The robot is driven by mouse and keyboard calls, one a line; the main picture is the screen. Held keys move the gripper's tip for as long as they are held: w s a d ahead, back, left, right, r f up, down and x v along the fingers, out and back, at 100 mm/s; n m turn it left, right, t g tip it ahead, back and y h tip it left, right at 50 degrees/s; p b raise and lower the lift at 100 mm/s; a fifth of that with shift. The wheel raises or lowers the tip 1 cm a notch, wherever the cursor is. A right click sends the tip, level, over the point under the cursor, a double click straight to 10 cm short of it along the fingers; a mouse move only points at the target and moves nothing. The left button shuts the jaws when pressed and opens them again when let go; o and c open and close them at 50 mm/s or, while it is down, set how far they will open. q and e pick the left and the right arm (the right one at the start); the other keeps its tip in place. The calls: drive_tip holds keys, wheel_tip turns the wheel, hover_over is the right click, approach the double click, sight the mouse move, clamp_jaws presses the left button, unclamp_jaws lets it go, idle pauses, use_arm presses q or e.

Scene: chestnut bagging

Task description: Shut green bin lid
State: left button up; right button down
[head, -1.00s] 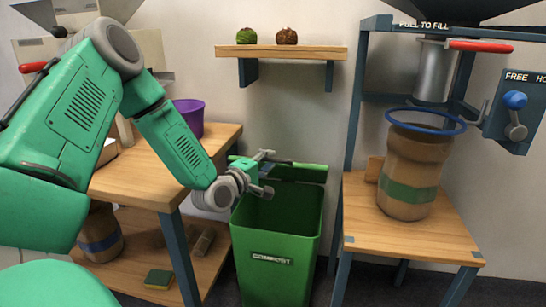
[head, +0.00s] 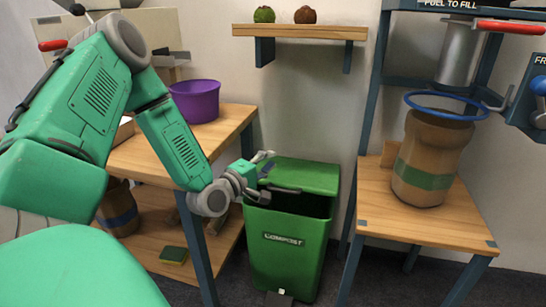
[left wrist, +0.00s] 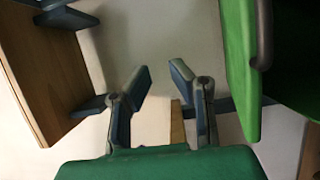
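The green compost bin (head: 287,255) stands on the floor between the wooden table and the filling stand. Its green lid (head: 310,175) is tilted forward over the rear of the opening, partly lowered, with a dark gap below its front edge. My left gripper (head: 268,172) is at the left side of the lid, close to its edge; I cannot tell whether it touches. In the left wrist view its two fingers (left wrist: 160,85) are spread with nothing between them, and a green bin part (left wrist: 238,70), probably the lid, is to their right. My right gripper is not in view.
A wooden table (head: 225,122) with a purple bucket (head: 195,100) is at the left. A wall shelf (head: 300,32) is above the bin. A filling stand (head: 440,222) holding a brown sack (head: 432,158) is at the right. A sponge (head: 173,256) lies on the lower shelf.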

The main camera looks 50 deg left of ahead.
use_arm(q)
drive_tip(key=shift+s+d+f, duration=0.1)
drive_tip(key=shift+s+f, duration=0.35)
drive_tip(key=shift+s, duration=0.35)
drive_tip(key=shift+s+d+f, duration=0.1)
drive_tip(key=shift+s+f, duration=0.35)
drive_tip(key=shift+s, duration=0.3)
drive_tip(key=s+d, duration=0.1)
drive_tip(key=s, duration=1)
drive_tip(key=shift+s+d, duration=0.3)
drive_tip(key=shift+s, duration=0.1)
